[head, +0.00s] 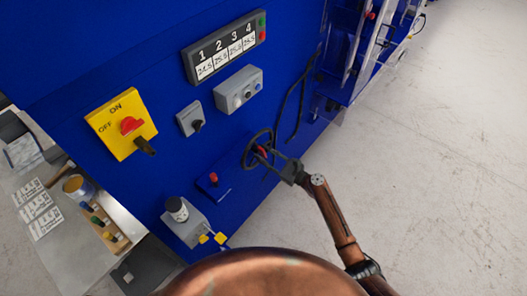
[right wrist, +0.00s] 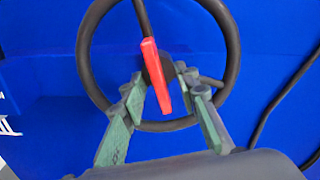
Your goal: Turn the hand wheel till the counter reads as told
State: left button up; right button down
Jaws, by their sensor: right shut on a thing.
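The black hand wheel (head: 247,150) is on the front of the blue machine. In the right wrist view its dark round rim (right wrist: 84,62) fills the upper middle, with a red handle-like part (right wrist: 154,72) running down from its centre. My right gripper (head: 268,155) is at the wheel. In the right wrist view its green fingers (right wrist: 158,80) are closed in around the wheel's centre, with the red part between them. A panel numbered 1 to 4 (head: 223,48) is above, with small figures I cannot read surely. I cannot make out a separate counter at the wheel. My left gripper is out of view.
A yellow ON/OFF switch (head: 108,138) and grey control boxes (head: 241,84) are on the blue wall. A red-button box (head: 213,181) is left of the wheel. A black cable (head: 303,95) hangs to its right. The floor (head: 430,170) at right is clear.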

jog(key=shift+r+m+p, duration=0.15)
jog(key=shift+m+p, duration=0.6)
jog(key=shift+m, duration=0.35)
jog(key=c, duration=1.5)
grip_release()
jog(key=shift+a, duration=0.1)
jog(key=v, duration=1.2)
